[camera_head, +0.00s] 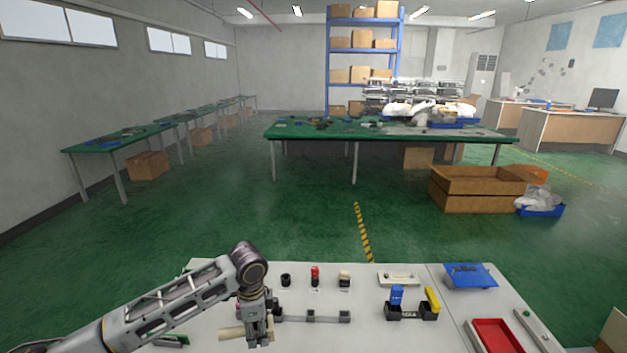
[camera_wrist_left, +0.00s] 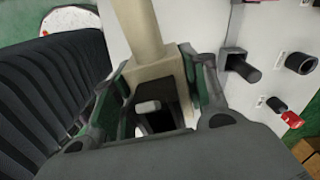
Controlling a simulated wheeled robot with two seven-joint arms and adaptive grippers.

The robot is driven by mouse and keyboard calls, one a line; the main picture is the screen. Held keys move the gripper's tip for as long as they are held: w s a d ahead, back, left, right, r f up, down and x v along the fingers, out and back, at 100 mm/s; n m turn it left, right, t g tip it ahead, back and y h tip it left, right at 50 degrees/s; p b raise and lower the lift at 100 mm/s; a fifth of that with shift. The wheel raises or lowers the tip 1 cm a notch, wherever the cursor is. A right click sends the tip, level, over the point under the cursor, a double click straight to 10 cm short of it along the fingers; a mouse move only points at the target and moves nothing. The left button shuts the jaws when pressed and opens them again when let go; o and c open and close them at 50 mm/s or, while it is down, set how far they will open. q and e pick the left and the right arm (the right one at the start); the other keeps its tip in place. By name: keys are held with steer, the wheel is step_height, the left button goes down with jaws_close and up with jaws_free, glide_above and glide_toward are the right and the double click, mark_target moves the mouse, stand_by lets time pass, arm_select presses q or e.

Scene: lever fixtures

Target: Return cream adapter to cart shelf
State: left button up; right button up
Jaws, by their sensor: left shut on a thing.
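The cream adapter (camera_head: 231,333) is held low over the near left of the white work surface (camera_head: 375,335). My left gripper (camera_head: 259,336) is shut on it, and its cream shaft sticks out to the left. In the left wrist view the cream adapter (camera_wrist_left: 148,55) has a square block between the fingers of my left gripper (camera_wrist_left: 160,95) and a round shaft pointing away. I cannot tell whether it touches the surface. No cart shelf can be made out for certain. My right gripper is not in view.
A grey rail fixture (camera_head: 312,316) lies just right of the gripper. Black holders (camera_head: 411,311), a blue tray (camera_head: 470,276) and a red tray (camera_head: 494,336) are farther right.

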arm_select(q)
steer(key=n, duration=0.3)
steer(key=shift+d+r+n, duration=0.15)
steer(key=shift+n, duration=0.25)
steer(key=n, duration=0.4)
steer(key=shift+w+d+r, duration=0.1)
steer(key=shift+w+r, duration=0.05)
steer(key=shift+r, duration=0.1)
steer(key=n, duration=0.3)
steer(key=shift+w+a+r+n, duration=0.2)
steer(key=shift+r+n, duration=0.1)
steer(key=shift+n, duration=0.1)
steer(key=shift+a+n, duration=0.35)
steer(key=shift+n, duration=0.75)
steer(key=shift+s+a+n, duration=0.1)
steer(key=shift+a+n, duration=0.15)
steer(key=shift+n, duration=0.65)
steer(key=shift+s+a+f, duration=0.6)
steer(key=shift+a+f, duration=0.2)
steer(key=shift+a, duration=0.25)
steer(key=shift+s+a+f, duration=0.65)
steer(key=shift+a+f, duration=0.2)
steer(key=shift+a, duration=0.15)
steer(key=shift+s+a+f, duration=0.6)
steer(key=shift+a+f, duration=0.2)
steer(key=shift+a, duration=0.25)
steer(key=shift+w, duration=0.15)
